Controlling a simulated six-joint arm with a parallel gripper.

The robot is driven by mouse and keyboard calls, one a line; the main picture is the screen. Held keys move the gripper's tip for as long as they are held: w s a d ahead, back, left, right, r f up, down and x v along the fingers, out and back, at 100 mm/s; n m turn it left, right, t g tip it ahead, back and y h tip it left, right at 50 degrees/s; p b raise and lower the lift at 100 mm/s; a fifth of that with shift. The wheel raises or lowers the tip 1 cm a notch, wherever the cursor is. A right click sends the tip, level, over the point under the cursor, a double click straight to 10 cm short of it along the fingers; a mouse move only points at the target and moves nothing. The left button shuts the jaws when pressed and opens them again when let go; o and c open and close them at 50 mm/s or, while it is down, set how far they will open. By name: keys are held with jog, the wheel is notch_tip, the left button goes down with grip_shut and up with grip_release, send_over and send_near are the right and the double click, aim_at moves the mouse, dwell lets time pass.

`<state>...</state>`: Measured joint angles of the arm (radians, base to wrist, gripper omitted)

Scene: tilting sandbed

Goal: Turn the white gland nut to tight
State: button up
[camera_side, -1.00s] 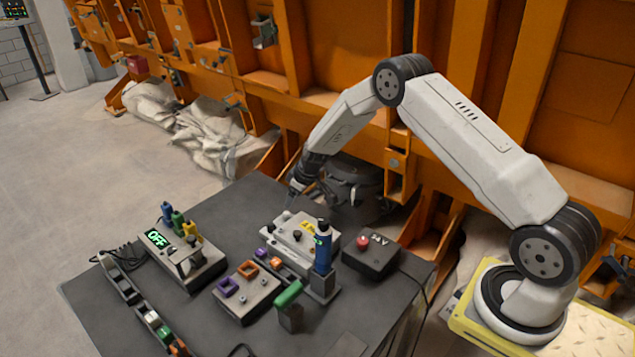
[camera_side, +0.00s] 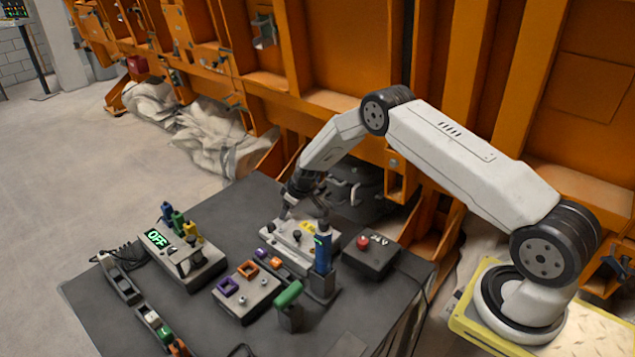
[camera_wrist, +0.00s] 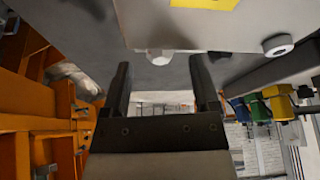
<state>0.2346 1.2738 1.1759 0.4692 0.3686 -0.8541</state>
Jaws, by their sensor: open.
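The grey box (camera_side: 272,236) with a yellow label (camera_side: 309,228) stands at the back of the bench in the side view. In the wrist view its grey face (camera_wrist: 225,30) fills the top. A small white nut-like piece (camera_wrist: 160,57) on the box edge looks like the gland nut; a white ring with a grey centre (camera_wrist: 278,46) sits to its right. My gripper (camera_side: 303,212) is open over the box's far side, pointing down. In the wrist view my gripper (camera_wrist: 162,75) has its fingers apart, the white piece between them in line, with no contact visible. The nut cannot be made out in the side view.
A blue upright cylinder (camera_side: 323,252) stands close in front of the box. A red-button box (camera_side: 370,256) is to the right, an "OFF" display unit (camera_side: 182,262) to the left. Orange framework (camera_side: 330,60) rises behind. The bench's back left corner is clear.

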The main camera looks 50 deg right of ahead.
jog(key=shift+x, duration=0.9)
grip_shut()
